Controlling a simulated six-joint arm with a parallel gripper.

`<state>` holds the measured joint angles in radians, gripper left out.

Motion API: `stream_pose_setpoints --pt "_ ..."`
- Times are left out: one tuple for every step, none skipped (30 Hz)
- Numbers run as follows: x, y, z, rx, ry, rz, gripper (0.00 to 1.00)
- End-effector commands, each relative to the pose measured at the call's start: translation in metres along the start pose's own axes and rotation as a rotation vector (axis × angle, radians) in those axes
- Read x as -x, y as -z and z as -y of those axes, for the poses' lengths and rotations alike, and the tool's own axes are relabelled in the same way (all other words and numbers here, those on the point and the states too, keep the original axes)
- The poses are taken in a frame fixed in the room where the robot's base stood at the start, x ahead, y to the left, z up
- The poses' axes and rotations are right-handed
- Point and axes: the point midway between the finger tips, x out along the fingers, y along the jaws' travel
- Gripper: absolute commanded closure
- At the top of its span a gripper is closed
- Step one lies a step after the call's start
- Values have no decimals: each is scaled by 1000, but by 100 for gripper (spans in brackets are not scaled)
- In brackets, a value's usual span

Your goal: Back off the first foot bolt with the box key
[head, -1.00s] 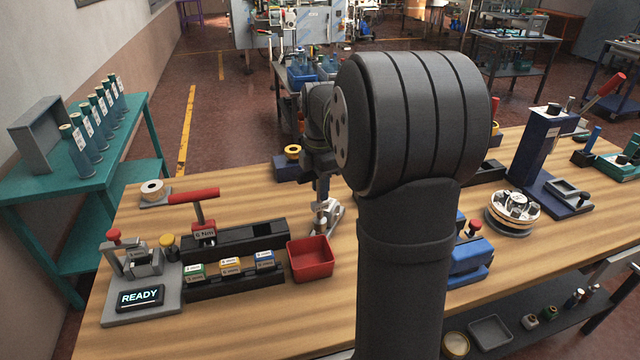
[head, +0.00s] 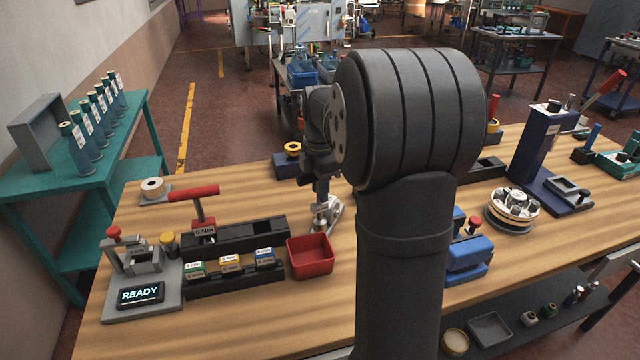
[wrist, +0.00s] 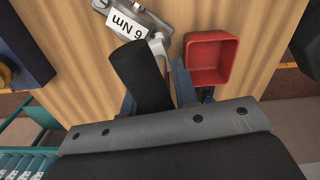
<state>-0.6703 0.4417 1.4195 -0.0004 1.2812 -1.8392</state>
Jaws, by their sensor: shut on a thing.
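My gripper (wrist: 160,95) is shut on a black handle (wrist: 139,74) in the wrist view, which I take to be the box key. A pale metal shank (wrist: 158,45) shows beyond the handle, close to a grey metal foot (wrist: 150,14) with a "6 Nm" label (wrist: 126,21). In the head view my gripper (head: 321,190) points down over the metal foot (head: 332,213), just behind the red bin. The bolt is hidden, and I cannot tell whether the key sits on it.
An open, empty-looking red bin (head: 311,257) stands close in front; it also shows in the wrist view (wrist: 211,58). To its left are black racks (head: 235,283) with small labelled boxes, a red-handled tool (head: 194,193) and a "READY" display (head: 140,295). Blue fixtures stand right.

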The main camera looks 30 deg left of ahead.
Motion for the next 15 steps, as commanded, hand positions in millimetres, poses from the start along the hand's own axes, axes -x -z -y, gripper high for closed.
stream_pose_setpoints --pt "-2 0 0 0 0 0 100" --pt "-2 0 0 0 0 0 100" --pt "-4 0 0 0 1 0 100" --pt "-4 0 0 0 1 0 100" --pt "-5 0 0 0 1 0 100" --pt "-7 0 0 0 1 0 100" --pt "-7 0 0 0 1 0 100" --pt "-8 0 0 0 1 0 100" --pt "-8 0 0 1 0 0 100" --pt "-8 0 0 4 0 0 100" --pt "-8 0 0 12 0 0 100" --pt "-8 0 0 34 0 0 100" --pt "-8 0 0 56 0 0 100" --pt "-8 0 0 83 0 0 100" --pt "-7 0 0 123 0 0 100"
